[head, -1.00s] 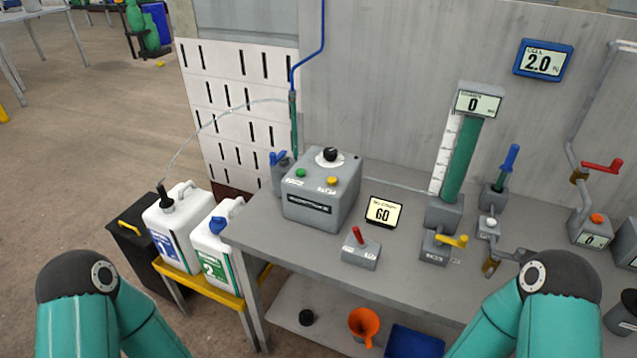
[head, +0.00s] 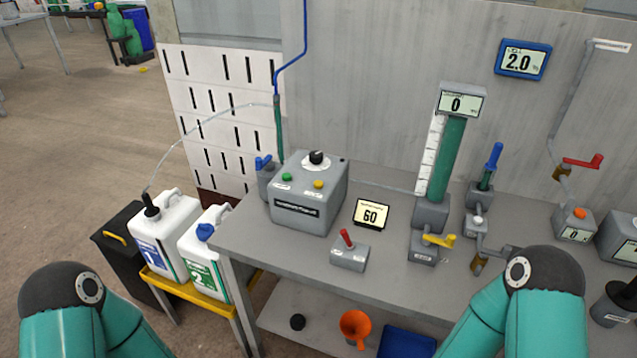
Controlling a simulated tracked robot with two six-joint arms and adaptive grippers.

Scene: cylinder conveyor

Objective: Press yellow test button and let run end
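The yellow test button (head: 319,184) sits on top of a grey control box (head: 308,205) on the bench. A green button (head: 287,177) is to its left and a black knob (head: 316,158) on a white dial is behind it. A small display (head: 371,214) reading 60 stands right of the box. Only the upper parts of my two teal arms show, at the lower left and lower right. Both grippers are out of the picture, and nothing of mine touches the box.
A red-lever switch (head: 348,250) and a yellow-handled valve (head: 427,245) stand on the grey bench (head: 262,244). A gauge column (head: 447,160) reads 0; a wall display (head: 523,61) reads 2.0. Two white canisters (head: 167,235) stand left. An orange funnel (head: 355,325) is below.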

